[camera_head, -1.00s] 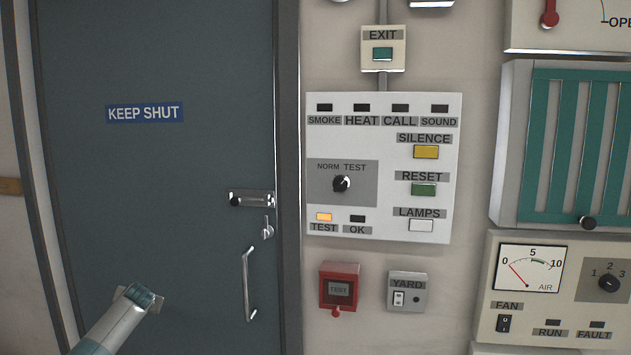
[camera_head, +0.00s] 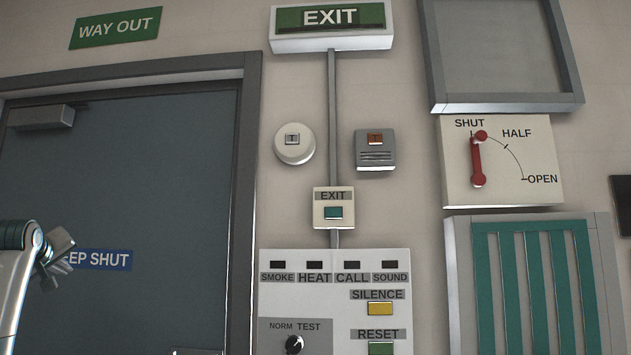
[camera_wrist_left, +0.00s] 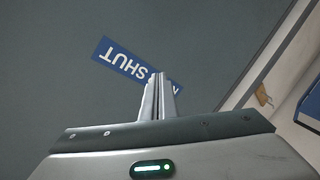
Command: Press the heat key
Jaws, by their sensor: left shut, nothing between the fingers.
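The grey-white panel (camera_head: 268,300) at the bottom centre of the head view has a dark window (camera_head: 314,265) above the label HEAT (camera_head: 314,278). Above the panel, a round white detector (camera_head: 294,146) bears a small pale key (camera_head: 292,139) marked T. To its right, a grey sounder box (camera_head: 375,155) bears an orange key (camera_head: 375,139) marked T. No key here is itself labelled heat. My left gripper (camera_head: 62,248) is at the far left in front of the door sign, well away from these. In the left wrist view its fingers (camera_wrist_left: 160,97) are shut and empty.
A grey door (camera_head: 150,180) with a raised frame stands left of the panel. A small EXIT box (camera_head: 333,220) sits on the conduit. A red lever (camera_head: 478,160) and a teal-slatted vent (camera_head: 530,280) are at the right.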

